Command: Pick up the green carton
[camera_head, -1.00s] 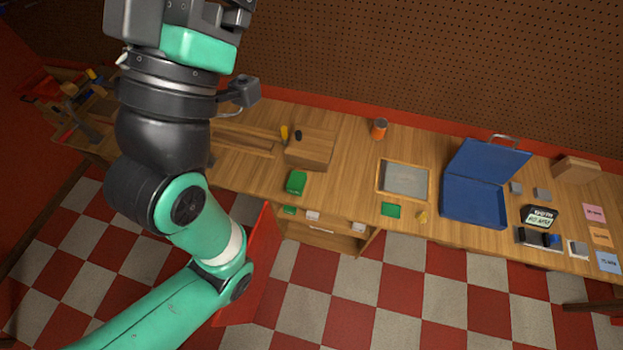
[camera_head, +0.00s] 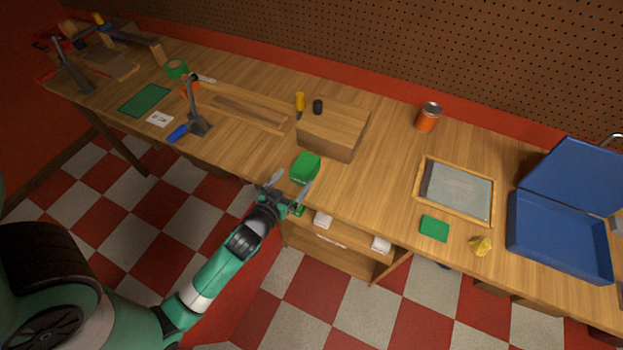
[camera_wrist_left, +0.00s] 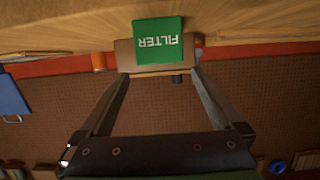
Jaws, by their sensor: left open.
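The green carton (camera_head: 305,168) stands near the front edge of the wooden workbench, just in front of a wooden block. In the left wrist view the carton (camera_wrist_left: 158,41) carries the white word FILTER, which appears upside down. My left gripper (camera_head: 291,185) is open at the bench's front edge, right by the carton. In the left wrist view its two fingers (camera_wrist_left: 162,72) point toward the carton, which lies at or just beyond their tips. I cannot tell if they touch it. My right gripper is not in view.
The wooden block (camera_head: 333,131) stands close behind the carton. A clamp-like tool (camera_head: 196,112) is to the left. A framed grey panel (camera_head: 456,190), a green pad (camera_head: 434,228) and an open blue case (camera_head: 560,237) lie to the right. An open shelf (camera_head: 335,250) sits below the bench edge.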

